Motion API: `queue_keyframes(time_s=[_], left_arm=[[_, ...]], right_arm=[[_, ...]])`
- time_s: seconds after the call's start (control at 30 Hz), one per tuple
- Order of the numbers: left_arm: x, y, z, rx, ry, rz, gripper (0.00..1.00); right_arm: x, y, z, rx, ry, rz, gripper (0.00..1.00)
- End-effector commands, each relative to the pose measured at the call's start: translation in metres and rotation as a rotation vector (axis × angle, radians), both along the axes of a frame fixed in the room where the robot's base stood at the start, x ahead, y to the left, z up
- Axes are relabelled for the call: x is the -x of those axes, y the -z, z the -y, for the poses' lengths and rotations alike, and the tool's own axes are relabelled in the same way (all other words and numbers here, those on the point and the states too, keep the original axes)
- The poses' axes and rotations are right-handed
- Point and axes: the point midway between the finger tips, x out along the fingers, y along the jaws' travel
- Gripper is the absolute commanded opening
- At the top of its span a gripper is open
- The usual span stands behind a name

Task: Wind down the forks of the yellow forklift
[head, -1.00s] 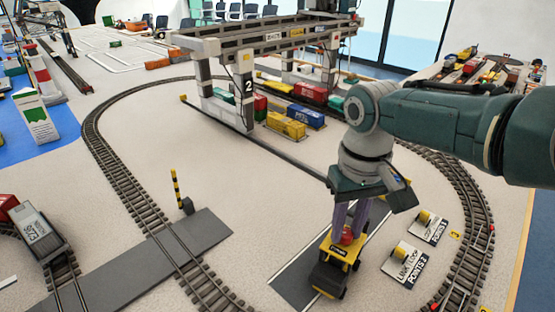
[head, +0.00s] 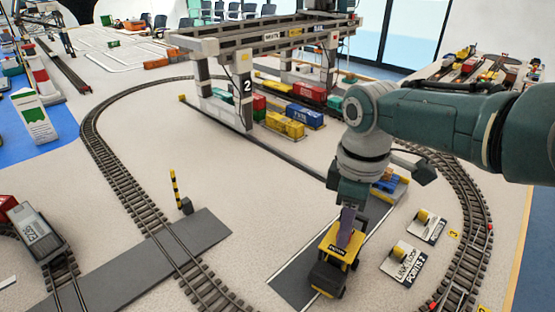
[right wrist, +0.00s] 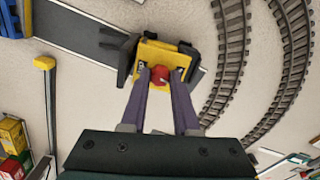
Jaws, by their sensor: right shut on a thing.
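The yellow forklift (head: 333,256), with black parts, stands on a dark strip; it also shows in the right wrist view (right wrist: 155,52). A red knob (right wrist: 161,75) sits on its top. My right gripper (head: 346,238) points down onto the forklift. Its two purple fingers are shut on the red knob, one on each side, as the right wrist view shows (right wrist: 162,76). The knob is hidden in the head view. Dark parts (right wrist: 118,60) stick out at the forklift's left in the right wrist view; I cannot tell the height of the forks. My left gripper is not in view.
Two lever plates (head: 404,264) stand right of the forklift. A yellow and blue object (head: 392,184) is at the strip's far end. The curved track (head: 470,215) runs at the right, and the gantry crane (head: 240,75) stands behind. Bare floor lies left of the strip.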

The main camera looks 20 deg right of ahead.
Motion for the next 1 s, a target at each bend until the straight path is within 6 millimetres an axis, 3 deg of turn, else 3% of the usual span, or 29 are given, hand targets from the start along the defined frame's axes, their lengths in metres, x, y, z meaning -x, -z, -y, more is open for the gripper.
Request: queue_keyframes(time_s=[0.4,0.97,1.0], left_arm=[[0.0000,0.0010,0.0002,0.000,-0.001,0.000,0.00],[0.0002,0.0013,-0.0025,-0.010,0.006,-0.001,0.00],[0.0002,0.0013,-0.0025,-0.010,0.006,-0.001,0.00]], right_arm=[[0.0001,0.0002,0.0000,-0.001,-0.203,0.000,0.00],[0.0001,0.0001,-0.0001,0.000,-0.236,0.000,0.00],[0.0001,0.0001,-0.0001,0.000,-0.236,0.000,0.30]])
